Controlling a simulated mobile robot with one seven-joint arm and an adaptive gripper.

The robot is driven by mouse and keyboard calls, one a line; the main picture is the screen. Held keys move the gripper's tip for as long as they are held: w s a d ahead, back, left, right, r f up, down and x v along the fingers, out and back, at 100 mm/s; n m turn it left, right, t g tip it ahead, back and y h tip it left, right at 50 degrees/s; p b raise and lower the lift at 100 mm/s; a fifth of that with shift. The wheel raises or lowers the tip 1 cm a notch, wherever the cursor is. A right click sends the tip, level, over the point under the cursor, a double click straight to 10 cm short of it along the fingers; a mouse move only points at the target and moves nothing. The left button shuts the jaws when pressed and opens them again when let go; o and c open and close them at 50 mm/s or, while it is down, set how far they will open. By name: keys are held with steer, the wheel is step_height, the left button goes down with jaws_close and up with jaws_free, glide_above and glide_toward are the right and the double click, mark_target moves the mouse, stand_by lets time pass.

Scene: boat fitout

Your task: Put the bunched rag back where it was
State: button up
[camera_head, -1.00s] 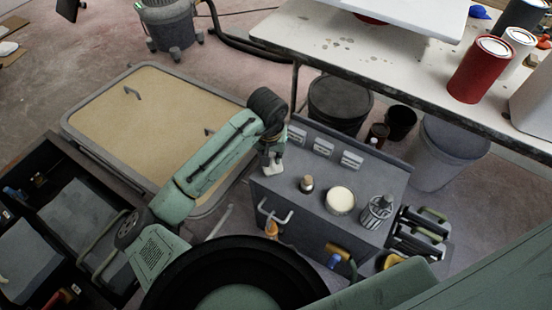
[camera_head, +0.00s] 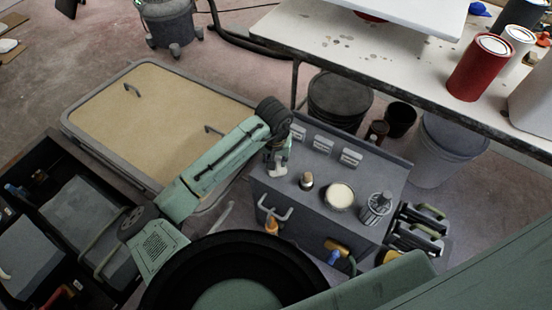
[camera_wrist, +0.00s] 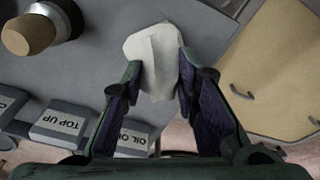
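The bunched rag (camera_wrist: 152,58) is a whitish crumpled lump between the two fingertips of my gripper (camera_wrist: 158,78) in the wrist view. The fingers touch it on both sides. In the head view the rag (camera_head: 277,169) shows pale below my gripper (camera_head: 277,158), over the left end of the grey cabinet top (camera_head: 322,194). I cannot tell whether it touches the surface.
On the cabinet top stand a small cork-topped jar (camera_head: 307,181), an open pale tin (camera_head: 340,195) and a grey metal canister (camera_head: 376,208). Labelled blocks (camera_head: 323,145) line its back edge. A tan hatch panel (camera_head: 150,115) lies left on the floor.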

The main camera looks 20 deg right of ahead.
steer(key=shift+o, duration=1.1)
step_height(320, 180, up, 12)
steer(key=s, duration=0.1)
steer(key=shift+s+a+r, duration=0.15)
steer(key=shift+a+r, duration=0.05)
steer(key=shift+a, duration=0.15)
